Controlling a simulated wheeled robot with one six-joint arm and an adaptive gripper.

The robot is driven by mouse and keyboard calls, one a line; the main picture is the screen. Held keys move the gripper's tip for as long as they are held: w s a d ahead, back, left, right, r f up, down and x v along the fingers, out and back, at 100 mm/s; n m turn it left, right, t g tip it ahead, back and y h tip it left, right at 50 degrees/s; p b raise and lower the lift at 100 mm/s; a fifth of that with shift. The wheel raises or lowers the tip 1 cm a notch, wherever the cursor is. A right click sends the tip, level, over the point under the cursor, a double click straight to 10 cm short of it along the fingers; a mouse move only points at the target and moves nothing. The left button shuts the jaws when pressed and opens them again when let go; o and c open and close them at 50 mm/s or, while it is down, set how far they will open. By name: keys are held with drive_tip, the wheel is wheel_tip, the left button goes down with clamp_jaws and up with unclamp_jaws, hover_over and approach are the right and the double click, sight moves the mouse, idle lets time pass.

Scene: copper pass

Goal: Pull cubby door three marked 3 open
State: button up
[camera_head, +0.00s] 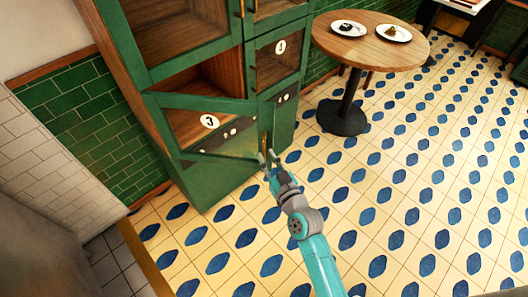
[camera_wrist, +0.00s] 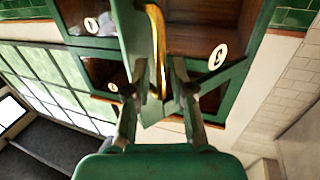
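Cubby door three (camera_head: 228,153) is a green-framed door low on the green cabinet, with a round white label 3 (camera_head: 209,121). It stands partly open, swung out from the cabinet, and the wooden interior shows above its top edge. Its upright brass handle (camera_head: 264,145) is at the right edge of the door. My gripper (camera_head: 268,158) is at this handle. In the wrist view the handle (camera_wrist: 158,50) runs between the two fingers of my gripper (camera_wrist: 160,80), with gaps visible beside it. The fingers look apart; contact with the handle is unclear.
Door four (camera_head: 277,62) is to the right, and another glazed door (camera_head: 180,35) is above. A round wooden table (camera_head: 368,50) with two plates stands at the back right. The patterned tile floor (camera_head: 400,200) is clear. A green-tiled wall (camera_head: 85,120) is at the left.

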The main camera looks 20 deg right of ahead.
drive_tip(key=shift+w+a, duration=0.1)
drive_tip(key=shift+w, duration=1.35)
clamp_jaws()
